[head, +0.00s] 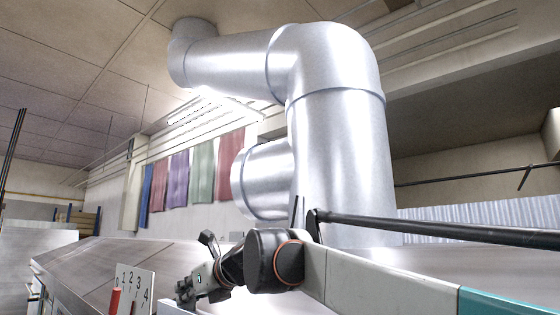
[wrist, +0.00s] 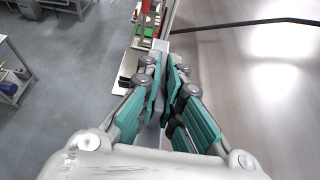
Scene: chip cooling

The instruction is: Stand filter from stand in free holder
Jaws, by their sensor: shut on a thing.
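My gripper (head: 192,291) is low in the middle of the head view, above the long metal-topped bench. In the wrist view its teal-padded fingers (wrist: 167,68) are close together, shut on a thin thing, which I take to be the filter. The fingers hide most of it, so its shape and tilt cannot be told. A white board numbered 1 to 4 (head: 145,283) stands at the lower left of the head view, with red upright parts (head: 115,302) at it. Red parts (wrist: 144,30) also show beyond the fingertips in the wrist view. I cannot tell which place is free.
The brushed metal bench top (wrist: 245,75) fills the right of the wrist view, with a dark rod (wrist: 260,22) above it. A large silver duct (head: 340,150) rises behind my arm. Open grey floor (wrist: 75,75) lies to the left, with a metal table (wrist: 14,75) at the edge.

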